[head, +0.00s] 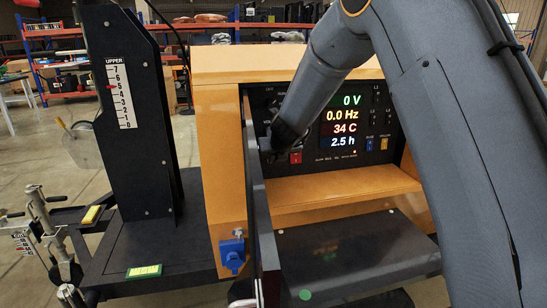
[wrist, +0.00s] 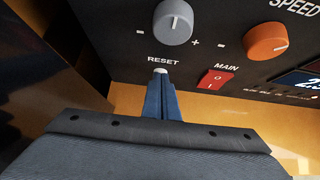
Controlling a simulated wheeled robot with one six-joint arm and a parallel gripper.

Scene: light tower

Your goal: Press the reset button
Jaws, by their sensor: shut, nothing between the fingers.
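The reset button (wrist: 160,71) is a small pale round button under the RESET label in the wrist view. My gripper (wrist: 161,84) has its blue fingers shut together and empty. The fingertips are right at the button and cover its lower part; I cannot tell whether they touch it. In the head view my gripper (head: 267,146) is at the left side of the control panel (head: 318,168), partly hidden by the open door, and the button is hidden.
A red MAIN switch (wrist: 216,80) is right of the button. A grey knob (wrist: 173,22) and an orange speed knob (wrist: 266,41) are above. The dark open door (head: 261,205) stands close left of my gripper. The display (head: 344,120) is lit, reading 0 V.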

